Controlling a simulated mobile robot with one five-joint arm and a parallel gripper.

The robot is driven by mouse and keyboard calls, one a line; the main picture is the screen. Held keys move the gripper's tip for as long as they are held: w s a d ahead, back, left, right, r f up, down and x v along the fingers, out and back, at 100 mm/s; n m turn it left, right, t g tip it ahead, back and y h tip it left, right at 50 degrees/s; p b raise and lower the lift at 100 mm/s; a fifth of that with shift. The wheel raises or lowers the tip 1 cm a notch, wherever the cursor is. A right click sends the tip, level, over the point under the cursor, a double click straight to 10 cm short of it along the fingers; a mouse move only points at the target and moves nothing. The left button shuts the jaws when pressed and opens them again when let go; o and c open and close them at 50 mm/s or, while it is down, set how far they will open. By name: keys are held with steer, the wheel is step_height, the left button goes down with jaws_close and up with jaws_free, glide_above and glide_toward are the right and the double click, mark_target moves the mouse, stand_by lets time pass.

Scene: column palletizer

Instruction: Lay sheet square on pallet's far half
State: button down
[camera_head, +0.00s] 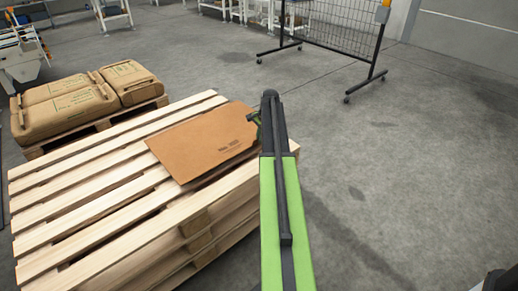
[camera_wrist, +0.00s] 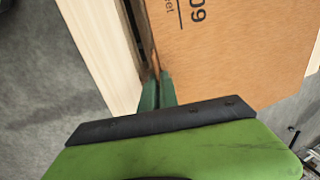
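The sheet (camera_head: 200,143) is a flat brown cardboard piece with dark print, over the right part of the top wooden pallet (camera_head: 105,190). It lies skewed to the slats, with dark shadow under its front edge. In the wrist view the sheet (camera_wrist: 235,55) fills the upper right. My gripper (camera_head: 255,118) is at the sheet's right edge, partly hidden by my arm. In the wrist view its two green fingers (camera_wrist: 157,88) are close together with the sheet's edge running in between them, and look shut on it.
Brown sacks (camera_head: 70,100) lie on another pallet at the back left. A wheeled mesh fence (camera_head: 335,30) stands at the back right. Workbenches and shelving stand along the back. The floor (camera_head: 420,170) to the right is clear.

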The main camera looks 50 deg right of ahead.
steer(key=b+x, duration=0.2)
steer(key=s+b+x, duration=0.1)
steer(key=b+x, duration=0.1)
steer(key=shift+f, duration=0.2)
steer(key=c, duration=1.6)
jaws_free()
steer(key=shift+r, duration=0.1)
steer(key=p+v, duration=1.1)
steer(key=v, duration=0.1)
steer(key=shift+r+p, duration=0.1)
steer(key=shift+p, duration=0.3)
